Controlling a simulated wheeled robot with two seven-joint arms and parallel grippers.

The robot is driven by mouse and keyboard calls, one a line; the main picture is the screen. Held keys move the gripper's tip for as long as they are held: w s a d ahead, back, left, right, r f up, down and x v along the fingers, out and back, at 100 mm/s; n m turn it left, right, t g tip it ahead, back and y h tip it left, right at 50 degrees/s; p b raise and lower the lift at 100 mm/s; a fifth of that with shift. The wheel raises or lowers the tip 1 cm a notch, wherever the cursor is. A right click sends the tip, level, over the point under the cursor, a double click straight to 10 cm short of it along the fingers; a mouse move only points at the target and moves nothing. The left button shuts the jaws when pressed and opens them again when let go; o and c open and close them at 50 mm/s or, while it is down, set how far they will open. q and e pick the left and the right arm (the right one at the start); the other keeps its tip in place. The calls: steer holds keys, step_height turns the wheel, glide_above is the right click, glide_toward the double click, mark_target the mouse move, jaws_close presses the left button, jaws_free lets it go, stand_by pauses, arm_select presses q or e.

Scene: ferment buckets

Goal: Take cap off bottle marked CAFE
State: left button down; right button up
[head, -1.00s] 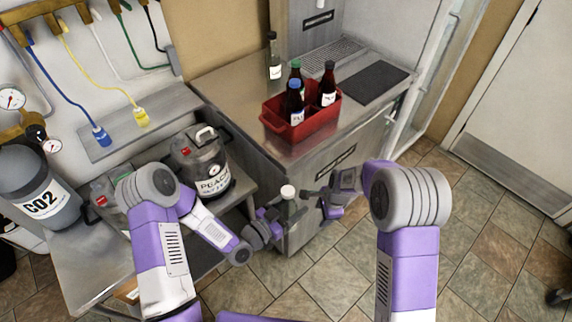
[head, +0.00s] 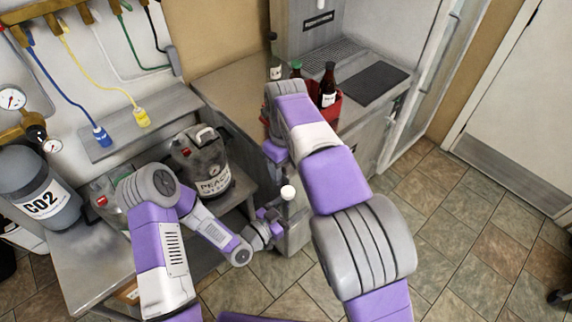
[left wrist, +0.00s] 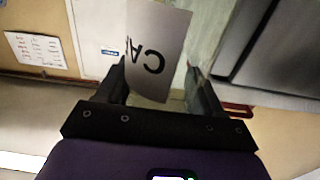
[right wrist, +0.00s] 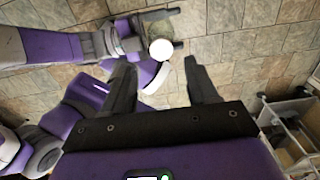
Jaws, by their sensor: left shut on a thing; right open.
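The bottle (left wrist: 158,45) has a pale label on which the letters "CA" show upside down; the rest of the word is out of sight. My left gripper (left wrist: 157,80) is shut on this bottle and holds it upright in front of the counter. The bottle's white cap (head: 288,192) is on its top, and it shows round from above in the right wrist view (right wrist: 161,50). My right gripper (right wrist: 160,68) is open and empty above the bottle, pointing down, with the cap seen between and beyond its fingertips. In the head view its fingers cannot be made out clearly.
A red crate (head: 337,115) with bottles stands on the counter, partly hidden behind my right arm. A PEACH keg (head: 200,165) and a CO2 cylinder (head: 38,190) are on the left. Tiled floor (head: 450,230) is open on the right.

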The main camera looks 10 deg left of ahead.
mark_target(286, 190)
step_height(286, 190, down, 8)
steer(key=shift+r, duration=0.25)
